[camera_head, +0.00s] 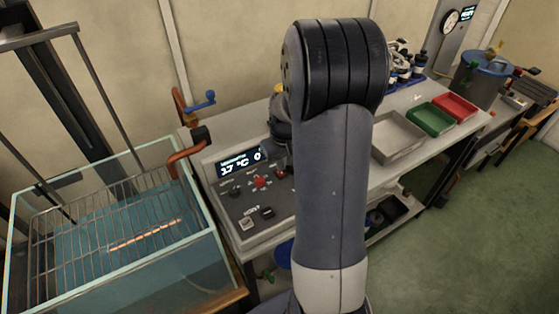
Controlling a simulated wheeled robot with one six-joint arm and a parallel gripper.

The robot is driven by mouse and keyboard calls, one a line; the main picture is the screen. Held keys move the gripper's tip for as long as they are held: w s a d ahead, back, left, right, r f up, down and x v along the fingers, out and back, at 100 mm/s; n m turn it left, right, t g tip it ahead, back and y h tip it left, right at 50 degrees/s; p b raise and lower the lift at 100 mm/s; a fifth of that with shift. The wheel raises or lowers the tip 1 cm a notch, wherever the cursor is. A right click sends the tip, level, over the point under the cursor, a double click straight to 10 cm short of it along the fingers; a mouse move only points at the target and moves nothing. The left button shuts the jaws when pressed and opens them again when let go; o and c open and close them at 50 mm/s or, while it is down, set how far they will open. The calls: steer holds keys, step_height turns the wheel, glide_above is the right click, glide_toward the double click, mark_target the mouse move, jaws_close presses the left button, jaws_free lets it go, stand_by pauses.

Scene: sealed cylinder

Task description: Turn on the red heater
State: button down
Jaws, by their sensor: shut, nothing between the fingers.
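A grey control panel (241,208) stands left of my arm, on the bench beside a glass tank. Its lit display (240,162) reads about 17 °C and 0. A red knob (260,182) sits below the display, with small dark switches (267,212) near the panel's front. An orange-red rod (145,236) lies in the tank under a wire rack. I cannot tell which part is the red heater. My arm covers the panel's right side. A dark wrist part of mine shows beside the arm, but my gripper's fingers are hidden.
The glass tank (205,222) with blue water fills the lower left. A blue-handled valve (199,103) stands behind the panel. Grey (398,139), green (431,120) and red (455,107) trays are on the bench at right. Green floor is open at lower right.

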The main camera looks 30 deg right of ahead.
steer(key=shift+s, duration=0.15)
steer(key=shift+r, duration=0.1)
steer(key=shift+r+p, duration=0.3)
step_height(320, 180, up, 13)
steer(key=w+p, duration=0.1)
steer(key=w, duration=0.1)
steer(key=shift+p, duration=0.3)
steer(key=shift+w, duration=0.1)
steer(key=f, duration=0.3)
steer(key=s+f, duration=0.1)
steer(key=f, duration=0.6)
steer(key=shift+s+f, duration=0.1)
steer(key=shift+s, duration=0.15)
steer(key=shift+b, duration=1.05)
steer(key=shift+f+t+b, duration=0.1)
steer(key=shift+t+b, duration=0.2)
steer(key=shift+b, duration=0.55)
